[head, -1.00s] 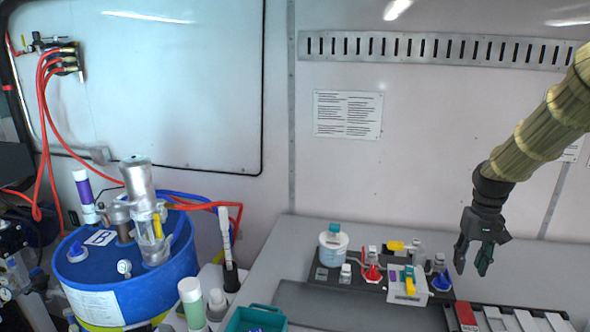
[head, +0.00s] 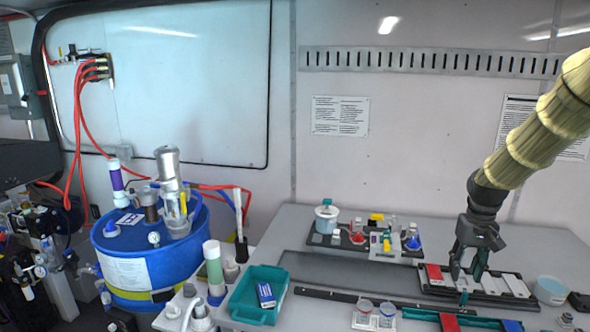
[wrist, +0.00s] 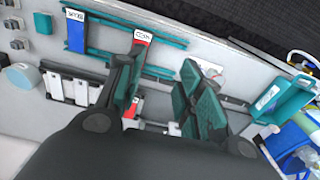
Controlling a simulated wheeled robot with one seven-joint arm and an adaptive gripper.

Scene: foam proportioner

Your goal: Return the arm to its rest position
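My arm (head: 540,128) comes in from the right edge of the head view, covered in a tan ribbed sleeve. My gripper (head: 466,274) hangs from it, fingers pointing down, in front of the black rack of red and white blocks. The head view does not clearly show its height above the table. In the wrist view the two teal-padded fingers of my gripper (wrist: 162,90) stand apart with nothing held between them.
A blue drum (head: 150,262) with a metal pump stands at left. A teal bin (head: 243,300) sits at the table's front. The black rack (head: 440,290) is below my gripper, and a tray of bottles (head: 325,241) lies behind. The dark mat (head: 350,272) is bare.

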